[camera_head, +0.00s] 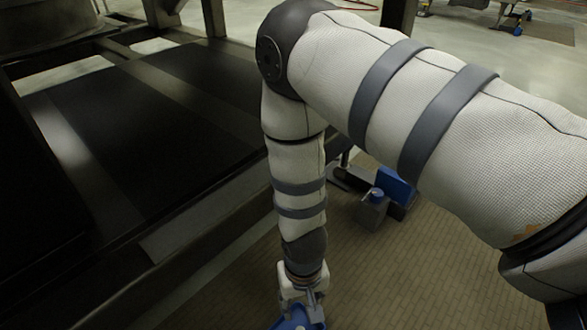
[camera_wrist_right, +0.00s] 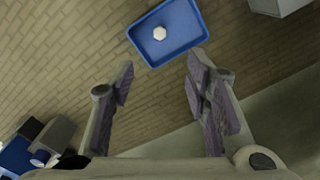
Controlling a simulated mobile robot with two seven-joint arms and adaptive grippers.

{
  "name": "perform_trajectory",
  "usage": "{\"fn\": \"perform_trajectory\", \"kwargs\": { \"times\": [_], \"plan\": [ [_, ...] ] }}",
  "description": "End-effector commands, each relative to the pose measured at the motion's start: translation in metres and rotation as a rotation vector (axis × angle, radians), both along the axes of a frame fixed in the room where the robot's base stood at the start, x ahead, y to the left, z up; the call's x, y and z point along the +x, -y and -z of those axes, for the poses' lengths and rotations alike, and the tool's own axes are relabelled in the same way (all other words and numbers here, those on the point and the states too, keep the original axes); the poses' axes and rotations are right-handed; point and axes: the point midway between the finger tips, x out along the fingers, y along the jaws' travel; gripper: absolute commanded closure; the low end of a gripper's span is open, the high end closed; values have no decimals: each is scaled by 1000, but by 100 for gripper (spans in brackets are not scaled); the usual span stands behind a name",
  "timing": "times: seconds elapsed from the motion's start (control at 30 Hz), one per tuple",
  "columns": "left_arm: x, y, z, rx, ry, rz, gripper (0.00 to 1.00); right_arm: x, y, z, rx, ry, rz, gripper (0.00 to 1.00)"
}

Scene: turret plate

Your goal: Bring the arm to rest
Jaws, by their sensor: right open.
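My right arm comes in from the right in the head view and hangs down to the lower middle. My right gripper (camera_head: 302,297) shows small at the bottom edge there. In the right wrist view my right gripper (camera_wrist_right: 163,78) is open, with its two fingers wide apart and nothing between them. Beyond the fingertips a blue tray (camera_wrist_right: 185,20) holds a small white roundish piece (camera_wrist_right: 160,33). Blue at the bottom edge of the head view, beside the gripper, looks like the same tray (camera_head: 299,320). My left gripper is not in view.
A large dark plate structure (camera_head: 140,120) with a metal edge fills the left of the head view. A blue and grey device (camera_head: 372,207) stands on the tiled floor (camera_head: 400,280) behind my forearm. Tiled floor around it is clear. A pale box (camera_wrist_right: 280,5) shows at the wrist view's top right.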

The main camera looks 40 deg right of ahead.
Motion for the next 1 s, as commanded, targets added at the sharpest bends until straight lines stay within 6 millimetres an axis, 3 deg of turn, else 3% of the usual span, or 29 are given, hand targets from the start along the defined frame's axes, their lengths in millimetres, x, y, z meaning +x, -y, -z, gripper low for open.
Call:
{"fn": "perform_trajectory", "kwargs": {
  "times": [0.47,0.57,0.67,0.8,0.87,0.9,1.0],
  "plan": [
    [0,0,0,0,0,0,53,-1,0,-5,0,-2,-1,57],
    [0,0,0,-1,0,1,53,-26,0,5,-2,-45,-23,57],
    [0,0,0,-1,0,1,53,-95,-1,28,-3,-159,-87,57],
    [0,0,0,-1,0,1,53,-224,-4,41,21,-360,-209,57],
    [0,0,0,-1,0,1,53,-277,-5,35,41,-445,-261,57],
    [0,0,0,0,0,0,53,-311,-7,29,58,-500,-295,57],
    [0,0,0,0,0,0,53,-387,-9,3,108,-629,-369,57]
  ]
}}
